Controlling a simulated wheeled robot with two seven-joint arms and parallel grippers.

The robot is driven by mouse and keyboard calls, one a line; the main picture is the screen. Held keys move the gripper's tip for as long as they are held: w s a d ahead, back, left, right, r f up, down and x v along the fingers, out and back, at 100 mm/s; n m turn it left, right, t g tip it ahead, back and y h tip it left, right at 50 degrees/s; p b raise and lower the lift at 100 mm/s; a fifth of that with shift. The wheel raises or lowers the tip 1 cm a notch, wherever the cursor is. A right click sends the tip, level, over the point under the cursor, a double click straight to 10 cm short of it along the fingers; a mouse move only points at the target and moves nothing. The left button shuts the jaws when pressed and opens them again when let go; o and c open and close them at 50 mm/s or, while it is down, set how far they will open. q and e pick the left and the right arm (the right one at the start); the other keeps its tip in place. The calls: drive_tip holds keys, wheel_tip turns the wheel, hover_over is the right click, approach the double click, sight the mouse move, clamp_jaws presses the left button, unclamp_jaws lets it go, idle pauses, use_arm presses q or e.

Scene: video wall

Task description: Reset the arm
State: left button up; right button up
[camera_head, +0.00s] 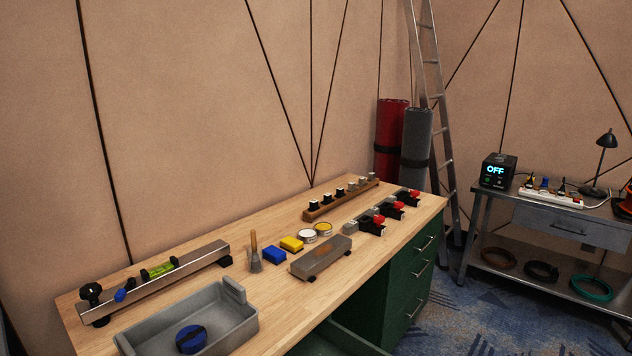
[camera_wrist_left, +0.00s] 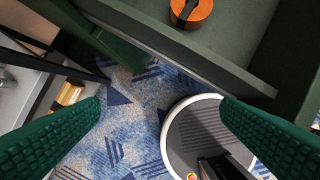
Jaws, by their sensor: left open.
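Neither of my arms shows in the head view. An open green drawer (camera_wrist_left: 235,65) lies past the fingertips at the top of that view, with an orange roll (camera_wrist_left: 200,12) with a dark band inside. My right gripper is in neither view.
The wooden workbench (camera_head: 285,210) carries a grey tray (camera_head: 240,325) with a blue roll (camera_head: 191,339), a metal rail (camera_head: 160,278), blue and yellow blocks, and a wooden knob rack (camera_head: 340,200). An open drawer (camera_head: 340,341) juts from its front. A ladder (camera_head: 437,100) leans behind.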

use_arm(q)
wheel_tip(320, 180, down, 24)
drive_tip(key=s+g, duration=0.1)
drive_tip(key=s, duration=0.1)
drive_tip(key=s+a+f+g, duration=0.1)
drive_tip(key=s+a+f, duration=0.2)
drive_tip(key=s+f, duration=1.2)
drive_tip(key=shift+s+f, duration=0.15)
drive_tip(key=shift+s, duration=0.45)
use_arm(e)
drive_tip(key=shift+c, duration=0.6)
